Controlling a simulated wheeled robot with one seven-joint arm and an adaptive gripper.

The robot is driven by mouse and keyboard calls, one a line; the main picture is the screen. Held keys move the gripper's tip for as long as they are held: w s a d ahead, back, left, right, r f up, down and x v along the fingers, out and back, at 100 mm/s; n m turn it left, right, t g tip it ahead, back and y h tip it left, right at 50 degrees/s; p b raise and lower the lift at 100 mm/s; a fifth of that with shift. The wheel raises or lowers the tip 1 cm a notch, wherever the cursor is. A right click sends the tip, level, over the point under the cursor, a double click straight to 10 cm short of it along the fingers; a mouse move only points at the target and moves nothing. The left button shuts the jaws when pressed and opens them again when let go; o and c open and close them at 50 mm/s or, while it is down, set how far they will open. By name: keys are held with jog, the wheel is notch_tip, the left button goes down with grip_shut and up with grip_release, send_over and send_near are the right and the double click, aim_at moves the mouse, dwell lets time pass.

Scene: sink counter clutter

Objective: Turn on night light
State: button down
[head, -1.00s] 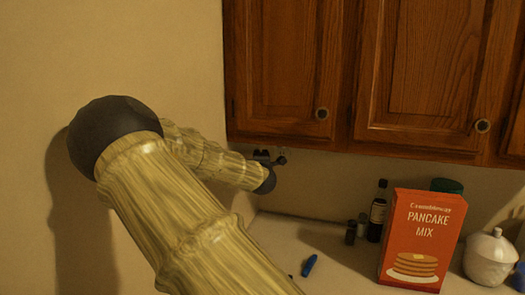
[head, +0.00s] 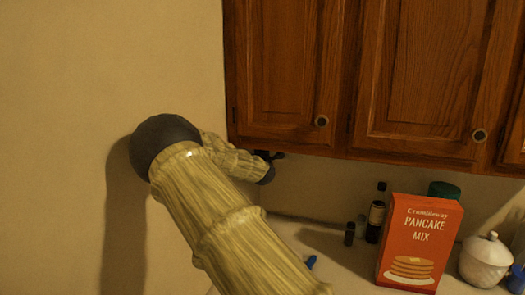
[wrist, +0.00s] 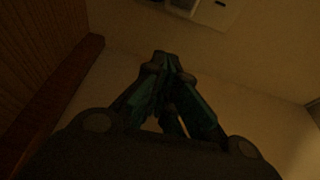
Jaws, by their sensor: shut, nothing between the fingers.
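A pale, box-like fitting (wrist: 208,10) with small dark details is on the wall at the top edge of the wrist view, partly cut off. It may be the night light or its outlet, but it is too dim to tell, and I cannot tell whether it is lit. My gripper (wrist: 166,62) is shut and empty, its fingertips just below the fitting in the picture, with a gap between them. In the head view my gripper (head: 269,155) shows as a small dark shape under the cabinets, mostly behind my arm. No night light is recognisable in the head view.
Wooden cabinets (head: 420,80) hang just above my gripper. On the counter (head: 335,268) stand a pancake mix box (head: 420,243), a dark bottle (head: 376,214), a small dark jar (head: 349,234) and a white lidded pot (head: 485,260). A blue object (head: 311,262) lies near my arm.

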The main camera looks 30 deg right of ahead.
jog(key=shift+s+d+p, duration=1.25)
jog(key=shift+s+d, duration=0.05)
jog(key=shift+d, duration=0.25)
